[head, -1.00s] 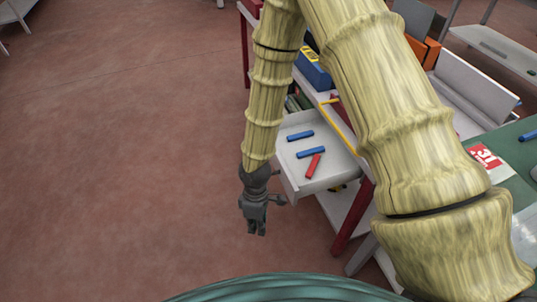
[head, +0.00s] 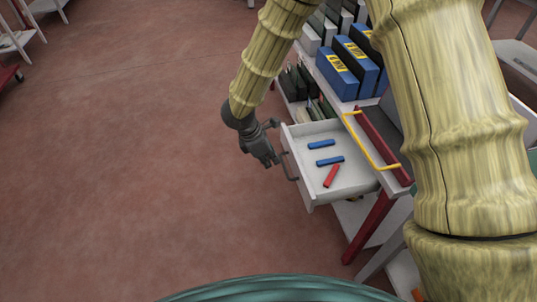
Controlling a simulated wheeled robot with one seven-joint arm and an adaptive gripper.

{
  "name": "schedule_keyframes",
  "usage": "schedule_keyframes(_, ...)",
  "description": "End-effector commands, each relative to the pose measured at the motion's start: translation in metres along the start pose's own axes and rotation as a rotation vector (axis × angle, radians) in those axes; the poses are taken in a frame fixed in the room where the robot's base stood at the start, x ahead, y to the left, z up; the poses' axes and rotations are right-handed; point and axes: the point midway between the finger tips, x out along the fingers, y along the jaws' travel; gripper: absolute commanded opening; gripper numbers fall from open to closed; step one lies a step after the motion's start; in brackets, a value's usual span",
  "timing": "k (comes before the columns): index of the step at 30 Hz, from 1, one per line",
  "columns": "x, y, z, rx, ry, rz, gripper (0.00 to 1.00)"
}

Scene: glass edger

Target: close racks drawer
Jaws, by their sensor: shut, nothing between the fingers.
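A white drawer (head: 306,190) stands pulled out from under a workbench, in the middle of the head view. Two blue pieces (head: 322,144) and one red piece (head: 332,176) lie inside it. A dark handle (head: 289,168) is on its front face, toward the left. My gripper (head: 272,162) is shut and empty, just left of the drawer front near the handle. I cannot tell whether it touches the handle.
The bench above has a yellow rail (head: 371,140) with a red bar beside it. Blue boxes (head: 350,67) with yellow labels and dark binders stand on shelves behind. The red floor (head: 120,170) on the left is clear. A red bench leg (head: 369,229) stands right of the drawer.

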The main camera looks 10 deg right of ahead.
Motion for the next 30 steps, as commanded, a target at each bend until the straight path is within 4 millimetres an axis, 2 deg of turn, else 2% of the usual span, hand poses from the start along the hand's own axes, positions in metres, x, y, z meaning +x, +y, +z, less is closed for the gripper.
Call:
schedule_keyframes(10,0.055,-0.001,0.000,0.001,0.001,-0.003,0.00)
schedule_keyframes(18,0.063,-0.001,0.026,0.002,0.003,-0.002,0.00)
schedule_keyframes(30,0.068,-0.001,0.037,0.001,0.001,-0.001,0.00)
